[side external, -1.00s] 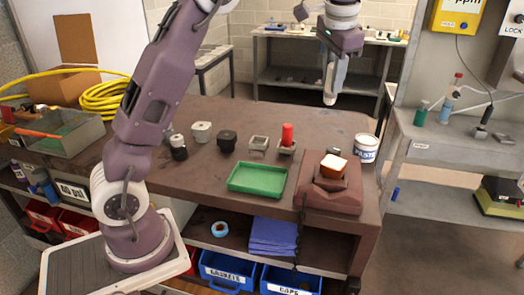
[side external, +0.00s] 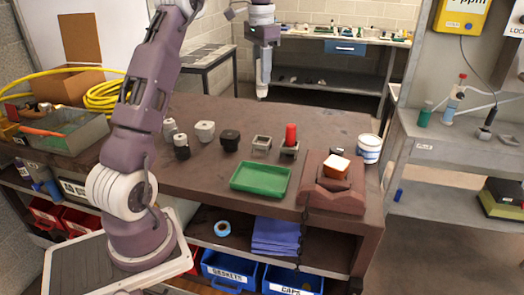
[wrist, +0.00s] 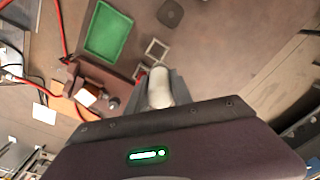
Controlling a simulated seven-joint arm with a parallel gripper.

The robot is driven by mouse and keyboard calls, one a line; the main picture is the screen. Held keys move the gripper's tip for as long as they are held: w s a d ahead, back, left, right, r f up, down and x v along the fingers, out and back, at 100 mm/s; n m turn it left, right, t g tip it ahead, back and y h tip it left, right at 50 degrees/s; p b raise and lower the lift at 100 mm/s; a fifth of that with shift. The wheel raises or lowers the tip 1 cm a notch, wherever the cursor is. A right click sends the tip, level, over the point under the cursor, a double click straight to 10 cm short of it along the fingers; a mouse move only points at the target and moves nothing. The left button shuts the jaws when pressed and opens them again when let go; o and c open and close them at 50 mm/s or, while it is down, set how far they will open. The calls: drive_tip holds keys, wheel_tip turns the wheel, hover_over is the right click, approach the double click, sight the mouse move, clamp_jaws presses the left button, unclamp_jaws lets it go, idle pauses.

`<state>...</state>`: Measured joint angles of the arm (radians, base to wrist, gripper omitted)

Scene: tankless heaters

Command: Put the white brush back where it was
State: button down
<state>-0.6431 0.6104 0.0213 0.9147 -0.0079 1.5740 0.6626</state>
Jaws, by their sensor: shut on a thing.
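My gripper (side external: 263,82) hangs high above the back edge of the brown bench, pointing down. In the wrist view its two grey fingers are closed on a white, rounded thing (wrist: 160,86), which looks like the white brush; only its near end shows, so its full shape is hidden. On the bench below stand an empty square grey holder (side external: 261,145) and a second square holder with a red cylinder (side external: 290,134) upright in it. The square holder also shows in the wrist view (wrist: 156,42), ahead of the fingers.
A green tray (side external: 260,188) lies at the bench front. Right of it are a red-brown stand (side external: 333,197) and a white tub (side external: 369,149). A black piece (side external: 229,140) and white piece (side external: 205,131) stand left of the holders. The back of the bench is clear.

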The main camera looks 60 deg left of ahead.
wheel_tip(320, 180, down, 18)
drive_tip(key=shift+f, duration=0.25)
drive_tip(key=c, duration=1.1)
unclamp_jaws()
drive_tip(key=shift+f, duration=0.1)
drive_tip(key=shift+c, duration=0.2)
